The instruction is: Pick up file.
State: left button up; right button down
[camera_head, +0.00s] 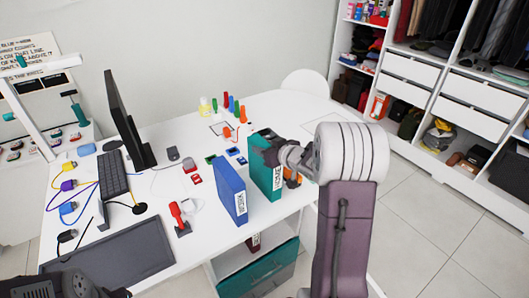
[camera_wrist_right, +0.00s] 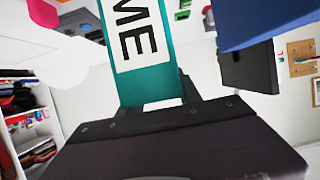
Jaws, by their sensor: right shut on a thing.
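A teal file (camera_head: 263,172) with a white label stands upright near the middle of the white desk (camera_head: 215,255). My right gripper (camera_head: 275,156) reaches it from the right and is shut on it. In the right wrist view the teal file (camera_wrist_right: 153,80) with its label is between the fingers of the right gripper (camera_wrist_right: 160,104). I cannot tell whether its bottom edge touches the desk. A blue file (camera_head: 230,190) stands upright just left of it. A dark part of my left arm shows at the bottom left, but its fingers do not show.
A monitor (camera_head: 125,117), a keyboard (camera_head: 113,174) and a dark flat panel (camera_head: 115,258) occupy the left of the desk. A red tool (camera_head: 179,217) stands near the blue file. Colourful bottles (camera_head: 228,104) stand at the back. An open wardrobe (camera_head: 425,95) is at the right.

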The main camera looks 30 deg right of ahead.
jog(key=s+d+r+p, duration=0.1)
jog(key=d+r, duration=0.2)
jog(key=d, duration=0.2)
jog(key=s+d+r+p, duration=0.1)
jog(key=d+r+p, duration=0.1)
jog(key=d+r, duration=0.2)
jog(key=shift+s+d, duration=0.2)
jog(key=shift+d, duration=1.05)
